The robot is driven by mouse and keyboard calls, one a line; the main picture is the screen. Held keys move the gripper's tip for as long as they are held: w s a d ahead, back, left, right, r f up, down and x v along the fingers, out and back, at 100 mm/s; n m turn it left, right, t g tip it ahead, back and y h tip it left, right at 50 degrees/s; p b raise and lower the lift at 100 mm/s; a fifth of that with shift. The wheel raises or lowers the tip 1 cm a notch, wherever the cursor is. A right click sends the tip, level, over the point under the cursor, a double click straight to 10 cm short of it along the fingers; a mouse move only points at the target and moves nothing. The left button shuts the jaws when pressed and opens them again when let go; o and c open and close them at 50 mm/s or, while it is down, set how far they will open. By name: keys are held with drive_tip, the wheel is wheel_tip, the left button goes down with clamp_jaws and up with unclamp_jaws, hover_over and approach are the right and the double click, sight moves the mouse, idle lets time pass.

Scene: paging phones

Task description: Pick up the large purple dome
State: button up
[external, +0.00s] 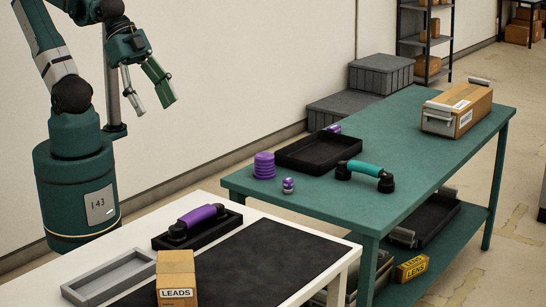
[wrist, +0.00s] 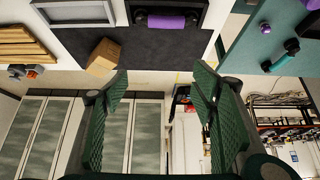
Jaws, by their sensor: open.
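The large purple dome (external: 264,165), ribbed and upright, stands on the near left corner of the green table (external: 385,150). A much smaller purple piece (external: 288,185) with a pale band stands just in front and to its right. My gripper (external: 155,107) is open and empty, raised high at the left, well apart from the dome. In the wrist view my open fingers (wrist: 162,90) point toward the white table's edge with nothing between them. A small purple thing (wrist: 265,28) shows at the upper right there; I do not make out the large dome in that view.
A teal handset (external: 364,172) lies right of the dome. A black tray (external: 306,152), with a purple item at its far edge, lies behind it. The white table (external: 225,214) holds a purple handset (external: 197,218) on a black tray, a grey tray (external: 108,277) and a LEADS box (external: 176,275).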

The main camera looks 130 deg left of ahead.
drive_tip(key=w+a+f+n+g+y, duration=0.1)
drive_tip(key=w+a+n, duration=0.2)
drive_tip(key=a, duration=0.3)
drive_tip(key=w+a+f+n+g, duration=0.1)
drive_tip(key=w+a+f+n, duration=0.15)
drive_tip(key=a, duration=0.25)
drive_tip(key=n+g+b, duration=0.1)
drive_tip(key=n+g, duration=0.4)
drive_tip(key=n, duration=0.9)
hover_over(265, 155)
drive_tip(key=shift+h, duration=0.4)
drive_tip(key=f, duration=2)
drive_tip(key=shift+w+d+f, duration=0.15)
drive_tip(key=shift+w+d, duration=0.05)
drive_tip(key=shift+d, duration=0.1)
drive_tip(key=shift+s+a+f+n, duration=0.25)
drive_tip(key=shift+s+a+f, duration=0.1)
drive_tip(key=shift+a+f, duration=0.1)
drive_tip(key=shift+f+b, duration=0.3)
drive_tip(key=shift+f, duration=1)
